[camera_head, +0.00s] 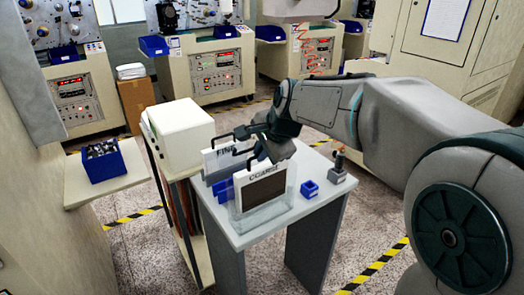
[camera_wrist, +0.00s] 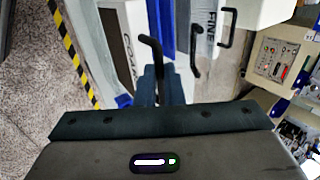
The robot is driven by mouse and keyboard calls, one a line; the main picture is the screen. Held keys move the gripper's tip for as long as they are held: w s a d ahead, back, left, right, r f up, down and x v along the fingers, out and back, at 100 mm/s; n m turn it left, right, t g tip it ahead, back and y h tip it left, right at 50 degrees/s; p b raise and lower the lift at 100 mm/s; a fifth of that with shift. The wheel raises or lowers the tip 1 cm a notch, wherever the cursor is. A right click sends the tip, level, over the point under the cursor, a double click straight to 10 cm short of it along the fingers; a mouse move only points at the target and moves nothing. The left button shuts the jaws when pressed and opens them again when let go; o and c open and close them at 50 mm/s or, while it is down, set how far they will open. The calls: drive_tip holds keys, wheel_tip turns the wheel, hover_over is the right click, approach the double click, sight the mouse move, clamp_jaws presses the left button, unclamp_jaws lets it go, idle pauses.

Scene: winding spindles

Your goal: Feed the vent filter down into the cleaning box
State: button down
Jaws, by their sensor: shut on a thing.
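A white framed filter marked COARSE (camera_head: 265,190), with a dark brown panel, stands upright on the table. A clear box (camera_head: 270,222) surrounds its lower part; the filter's bottom edge shows a little above the tabletop. My gripper (camera_head: 262,143) is above the filter, shut on its black handle (camera_wrist: 152,50). In the wrist view my fingers (camera_wrist: 158,88) meet at this handle, and the filter's lettered white face (camera_wrist: 127,45) lies just beyond. A second white panel marked FINE (camera_head: 222,156) stands behind, with its own black handle, apart from my fingers.
The grey table (camera_head: 243,238) also holds blue brackets (camera_head: 222,189), a small blue block (camera_head: 309,189) and a small grey stand (camera_head: 338,173). A white rounded box (camera_head: 181,135) stands to the left. A blue bin (camera_head: 104,162) is on a side shelf. Floor at the right front is clear.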

sight(262, 170)
drive_tip(key=shift+f+b, duration=2.2)
drive_tip(key=shift+f, duration=0.8)
drive_tip(key=c, duration=1.5)
unclamp_jaws()
drive_tip(key=shift+r, duration=0.1)
drive_tip(key=shift+r, duration=0.1)
drive_tip(key=shift+r, duration=0.15)
drive_tip(key=v, duration=1.3)
drive_tip(key=shift+s+d, duration=0.15)
drive_tip(key=shift+s, duration=0.1)
